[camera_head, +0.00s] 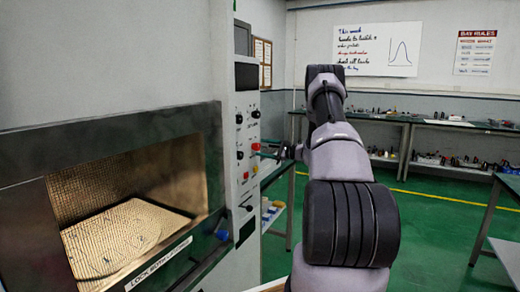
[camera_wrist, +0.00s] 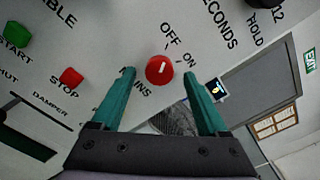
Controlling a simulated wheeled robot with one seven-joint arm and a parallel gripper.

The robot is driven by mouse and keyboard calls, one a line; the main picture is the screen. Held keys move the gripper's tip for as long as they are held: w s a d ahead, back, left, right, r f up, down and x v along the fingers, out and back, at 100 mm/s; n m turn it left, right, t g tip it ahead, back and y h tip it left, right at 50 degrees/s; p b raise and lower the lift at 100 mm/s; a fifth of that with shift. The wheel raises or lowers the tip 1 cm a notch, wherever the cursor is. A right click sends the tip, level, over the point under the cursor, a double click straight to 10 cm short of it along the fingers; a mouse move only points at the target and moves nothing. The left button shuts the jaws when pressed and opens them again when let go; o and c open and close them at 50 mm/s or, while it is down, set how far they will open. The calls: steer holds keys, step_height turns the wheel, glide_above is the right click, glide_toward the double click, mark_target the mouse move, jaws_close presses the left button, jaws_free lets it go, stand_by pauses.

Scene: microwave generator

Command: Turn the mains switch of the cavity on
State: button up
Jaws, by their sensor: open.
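The mains switch is a round red knob (camera_wrist: 160,70) with a short white mark, on a pale panel with "OFF", "ON" and partly hidden "MAINS" lettering around it. The white mark slants up and right in the wrist view; I cannot tell clearly whether it points at OFF or ON. My gripper (camera_wrist: 160,73) is open, its two teal fingers on either side of the knob with gaps visible. In the head view my gripper (camera_head: 272,154) reaches the control panel (camera_head: 246,205) from the right, and the knob there is hard to single out.
A green start button (camera_wrist: 18,35) and red stop button (camera_wrist: 70,77) sit left of the knob. A black dial (camera_wrist: 262,3) is at the upper right. The open metal cavity (camera_head: 120,235) is left of the panel. Benches (camera_head: 430,122) stand at the back.

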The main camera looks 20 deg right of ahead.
steer(key=shift+x, duration=1.05)
jaws_close()
steer(key=shift+m, duration=0.3)
steer(key=m, duration=0.5)
steer(key=shift+s, duration=0.1)
steer(key=m, duration=0.6)
steer(key=shift+m, duration=0.3)
